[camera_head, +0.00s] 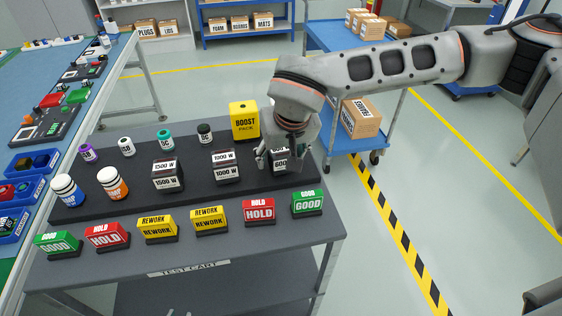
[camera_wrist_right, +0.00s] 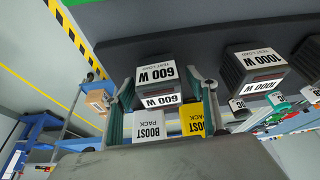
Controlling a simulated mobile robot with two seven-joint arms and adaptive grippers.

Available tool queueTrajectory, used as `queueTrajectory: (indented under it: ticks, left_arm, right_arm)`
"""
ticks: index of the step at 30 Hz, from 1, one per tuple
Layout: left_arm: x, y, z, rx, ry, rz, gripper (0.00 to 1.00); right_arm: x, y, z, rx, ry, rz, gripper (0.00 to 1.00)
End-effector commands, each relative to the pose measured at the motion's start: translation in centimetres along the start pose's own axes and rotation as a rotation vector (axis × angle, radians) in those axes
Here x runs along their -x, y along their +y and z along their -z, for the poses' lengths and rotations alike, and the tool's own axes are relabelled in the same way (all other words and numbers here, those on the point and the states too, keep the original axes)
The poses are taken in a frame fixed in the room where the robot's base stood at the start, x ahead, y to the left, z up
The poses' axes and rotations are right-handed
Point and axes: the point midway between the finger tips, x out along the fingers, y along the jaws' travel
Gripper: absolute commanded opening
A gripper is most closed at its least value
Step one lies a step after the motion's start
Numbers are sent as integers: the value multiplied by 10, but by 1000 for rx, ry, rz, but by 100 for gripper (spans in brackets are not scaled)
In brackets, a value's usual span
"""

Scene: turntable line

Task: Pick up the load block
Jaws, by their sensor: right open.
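Three dark grey load blocks stand on the black mat (camera_head: 80,200) of the test cart: 1500 W (camera_head: 168,174), 1000 W (camera_head: 226,167) and 600 W (camera_head: 281,160). My right gripper (camera_head: 280,158) is at the 600 W block and hides part of it in the head view. In the right wrist view the gripper (camera_wrist_right: 163,92) is open, with one finger on each side of the 600 W block (camera_wrist_right: 157,76). I cannot tell whether the fingers touch it. The 1000 W block (camera_wrist_right: 254,66) stands apart to the right there. My left gripper is not in view.
A yellow boost pack (camera_head: 244,121) and a white one (camera_wrist_right: 149,126) stand close behind the 600 W block. Small bottles (camera_head: 165,140) line the back; HOLD (camera_head: 259,212), GOOD (camera_head: 308,203) and REWORK signs line the front. A blue trolley (camera_head: 341,148) stands behind right.

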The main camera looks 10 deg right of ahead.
Motion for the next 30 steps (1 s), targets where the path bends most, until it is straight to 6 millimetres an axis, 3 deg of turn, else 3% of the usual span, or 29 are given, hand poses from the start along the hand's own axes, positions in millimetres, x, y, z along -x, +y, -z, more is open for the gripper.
queueTrajectory:
  ticks: [4,11,23,30]
  left_arm:
    - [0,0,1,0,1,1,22]
    - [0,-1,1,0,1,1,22]
    - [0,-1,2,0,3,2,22]
    - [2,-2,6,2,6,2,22]
  right_arm:
    - [1,0,0,1,1,0,57]
    - [1,0,0,1,1,1,0]
    - [7,0,4,0,5,2,0]
    - [34,-1,16,0,10,2,0]
